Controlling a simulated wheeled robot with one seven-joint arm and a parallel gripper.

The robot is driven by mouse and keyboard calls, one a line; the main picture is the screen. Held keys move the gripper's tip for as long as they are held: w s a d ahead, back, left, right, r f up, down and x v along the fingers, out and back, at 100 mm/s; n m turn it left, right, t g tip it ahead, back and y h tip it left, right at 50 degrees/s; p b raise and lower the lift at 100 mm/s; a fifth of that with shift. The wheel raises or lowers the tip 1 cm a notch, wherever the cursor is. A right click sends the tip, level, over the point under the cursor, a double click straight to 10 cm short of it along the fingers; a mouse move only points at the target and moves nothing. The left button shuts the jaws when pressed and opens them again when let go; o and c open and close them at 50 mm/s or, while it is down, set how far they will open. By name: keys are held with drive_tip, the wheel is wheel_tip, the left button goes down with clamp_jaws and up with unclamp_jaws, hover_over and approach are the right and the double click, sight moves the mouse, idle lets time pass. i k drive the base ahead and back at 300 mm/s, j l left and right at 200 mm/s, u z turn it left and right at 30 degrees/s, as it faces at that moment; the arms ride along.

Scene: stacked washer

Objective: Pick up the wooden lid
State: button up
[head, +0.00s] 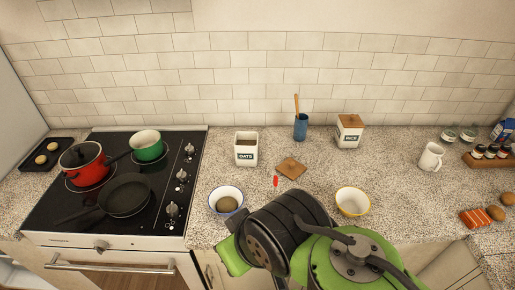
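A square wooden lid (291,168) lies flat on the speckled counter, to the right of and in front of the white OATS canister (246,149). The OATS canister stands open, without a lid. The white RICE canister (348,134), further right, has a similar wooden lid (350,121) on top. My green and black arm fills the bottom middle, in front of the loose lid and apart from it in the picture. No gripper fingers can be made out.
A bowl with something brown in it (227,200) and a yellow-rimmed bowl (352,201) flank my arm. A small red item (276,181) lies just in front of the lid. A blue utensil cup (300,127) stands behind. The stove (60,214) with pots is left; a white mug (431,157) is right.

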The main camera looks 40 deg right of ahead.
sight(291, 168)
drive_tip(key=z, duration=0.95)
